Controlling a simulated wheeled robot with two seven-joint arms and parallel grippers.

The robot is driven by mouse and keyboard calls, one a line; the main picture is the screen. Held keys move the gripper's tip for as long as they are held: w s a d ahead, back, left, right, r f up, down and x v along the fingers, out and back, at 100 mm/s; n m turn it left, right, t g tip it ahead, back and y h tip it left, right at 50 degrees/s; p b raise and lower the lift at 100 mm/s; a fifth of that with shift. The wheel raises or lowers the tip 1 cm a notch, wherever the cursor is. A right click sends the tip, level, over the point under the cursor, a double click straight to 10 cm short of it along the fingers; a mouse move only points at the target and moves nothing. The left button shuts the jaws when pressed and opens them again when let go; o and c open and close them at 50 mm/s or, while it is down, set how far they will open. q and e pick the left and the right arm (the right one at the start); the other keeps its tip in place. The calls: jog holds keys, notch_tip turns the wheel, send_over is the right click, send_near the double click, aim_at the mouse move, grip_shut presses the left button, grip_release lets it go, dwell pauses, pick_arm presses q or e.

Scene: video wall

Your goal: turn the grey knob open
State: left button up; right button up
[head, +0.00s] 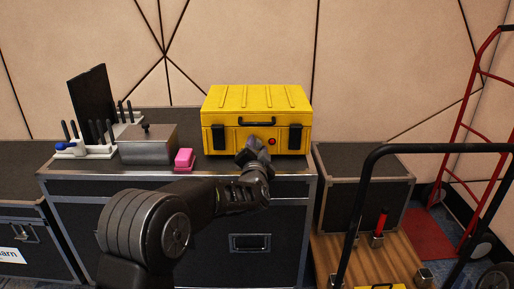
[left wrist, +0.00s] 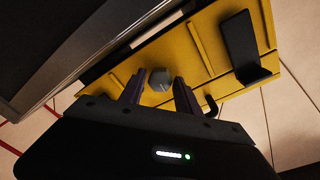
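A yellow case (head: 226,141) with a black handle and black latches stands on top of a black flight case. The grey knob (left wrist: 161,79) is on the yellow case's front, as the left wrist view shows. In the head view my left gripper largely hides it. My left gripper (head: 254,145) is in front of the case, below the handle. In the left wrist view its two fingers (left wrist: 159,91) are apart, one on each side of the knob in the picture. Whether they touch it I cannot tell. My right gripper is not in view.
A red button (head: 272,141) is just right of my left gripper on the case. A pink block (head: 184,159), a grey metal box (head: 147,147) and a white tool rack (head: 97,150) stand to the left. A cart's black handle (head: 440,148) rises at the right.

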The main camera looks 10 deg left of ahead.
pick_arm(q)
grip_shut()
jog(key=shift+n, duration=0.4)
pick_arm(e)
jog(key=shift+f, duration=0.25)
pick_arm(q)
jog(key=n+b, duration=0.2)
jog(key=n, duration=0.1)
jog(key=shift+f, duration=0.15)
jog(key=n+b, duration=0.2)
jog(key=n, duration=0.2)
jog(key=shift+n+b, duration=0.4)
jog(key=n+b, duration=0.1)
jog(key=n, duration=0.2)
jog(key=n+b, duration=0.2)
jog(key=shift+a+n+t+y, duration=0.1)
jog(key=shift+n+t+y, duration=0.2)
jog(key=shift+n+y, duration=0.1)
jog(key=n+b, duration=0.2)
jog(key=n, duration=0.2)
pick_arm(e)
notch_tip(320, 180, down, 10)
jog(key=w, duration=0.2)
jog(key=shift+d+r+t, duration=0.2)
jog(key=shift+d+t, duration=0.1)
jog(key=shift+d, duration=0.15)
pick_arm(q)
jog(key=shift+o, duration=1.6)
grip_release()
